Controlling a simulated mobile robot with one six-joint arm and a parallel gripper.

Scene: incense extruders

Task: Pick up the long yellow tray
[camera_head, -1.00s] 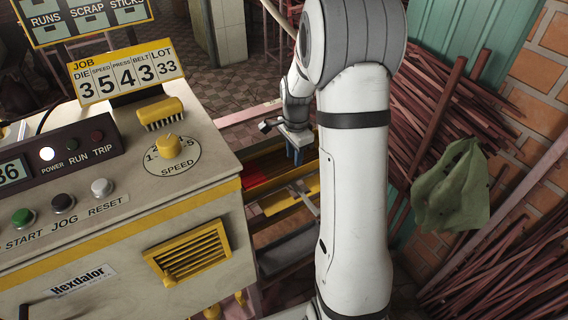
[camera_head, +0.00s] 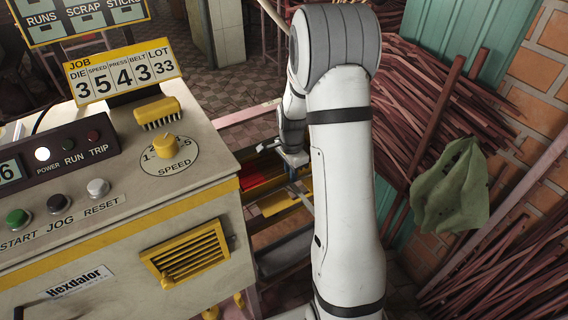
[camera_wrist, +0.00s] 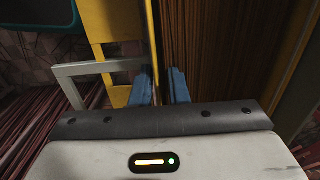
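A long yellow tray (camera_wrist: 114,22) lies below my gripper in the wrist view. Thin brown sticks (camera_wrist: 222,40) lie in rows to the right of its narrow edge. My gripper (camera_wrist: 160,84) has two blue fingers with a narrow gap between them. The tray edge runs up to this gap, and a dark strip shows between the tips. Contact with the edge cannot be made out. In the head view my gripper (camera_head: 293,166) hangs over the yellow parts (camera_head: 282,201) beside the machine, and my arm hides part of this area.
The machine (camera_head: 120,210) with its knob and buttons stands close on the left. Stacks of reddish sticks (camera_head: 425,105) and a green cloth (camera_head: 452,187) are on the right. A grey bracket (camera_wrist: 92,68) stands left of the fingers in the wrist view.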

